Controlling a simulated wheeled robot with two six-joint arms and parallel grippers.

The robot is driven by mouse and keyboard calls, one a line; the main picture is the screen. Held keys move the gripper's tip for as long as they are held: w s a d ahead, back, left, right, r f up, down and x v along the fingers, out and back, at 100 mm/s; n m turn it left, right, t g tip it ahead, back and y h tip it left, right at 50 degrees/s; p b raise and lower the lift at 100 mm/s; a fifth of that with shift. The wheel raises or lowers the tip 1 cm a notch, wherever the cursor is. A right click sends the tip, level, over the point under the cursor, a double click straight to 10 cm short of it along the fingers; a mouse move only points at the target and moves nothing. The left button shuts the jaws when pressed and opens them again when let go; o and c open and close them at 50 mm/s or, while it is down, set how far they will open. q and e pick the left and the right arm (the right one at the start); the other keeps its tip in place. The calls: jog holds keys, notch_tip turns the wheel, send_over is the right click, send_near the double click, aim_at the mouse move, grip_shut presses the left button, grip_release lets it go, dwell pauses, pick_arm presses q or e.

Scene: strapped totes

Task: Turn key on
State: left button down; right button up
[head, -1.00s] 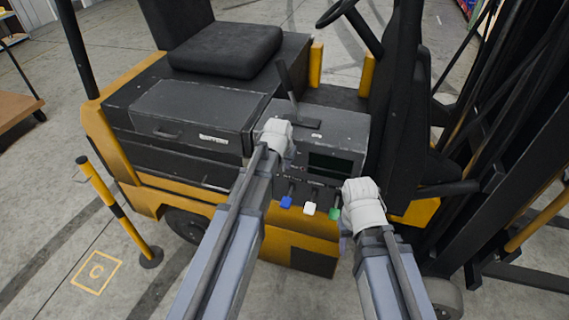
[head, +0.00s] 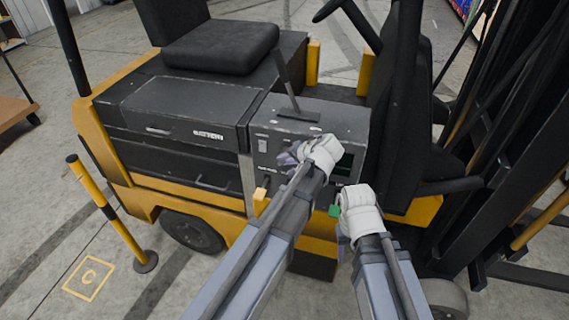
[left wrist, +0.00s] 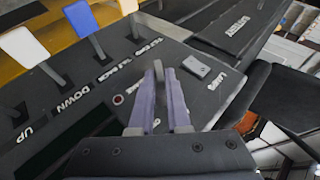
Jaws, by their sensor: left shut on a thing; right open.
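My left gripper (head: 290,156) is at the dark control panel (head: 345,118) on the side of the forklift. In the left wrist view its two fingers (left wrist: 164,70) are close together against the panel, beside partly hidden lettering. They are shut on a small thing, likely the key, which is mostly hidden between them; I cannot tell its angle. A small red-ringed mark (left wrist: 118,99) lies beside the fingers. A grey switch (left wrist: 197,66) sits on the other side, by the word LAMPS. My right gripper (head: 344,228) is open near the green-tipped lever (head: 335,210), below the panel's right side.
The wrist view shows a white-tipped lever (left wrist: 22,46) and a blue-tipped lever (left wrist: 80,17). A yellow-tipped lever (head: 261,192) stands left of my left arm. A tall black lever (head: 287,80) rises from the panel top. A yellow-black post (head: 105,208) stands at left.

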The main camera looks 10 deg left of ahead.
pick_arm(q)
jog(key=shift+s+d+f+y+b, duration=0.1)
jog(key=shift+f+y+b, duration=0.15)
jog(key=shift+y+b, duration=0.55)
pick_arm(e)
jog(key=shift+f, duration=1.1)
pick_arm(q)
jog(key=shift+m+t+y+b, duration=0.35)
jog(key=shift+y+b, duration=0.35)
jog(key=shift+b, duration=0.65)
pick_arm(e)
jog(key=shift+f, duration=1.3)
pick_arm(q)
jog(key=c, duration=1)
grip_release()
jog(key=shift+o, duration=0.2)
jog(key=shift+r, duration=0.1)
pick_arm(e)
jog(key=shift+r, duration=0.1)
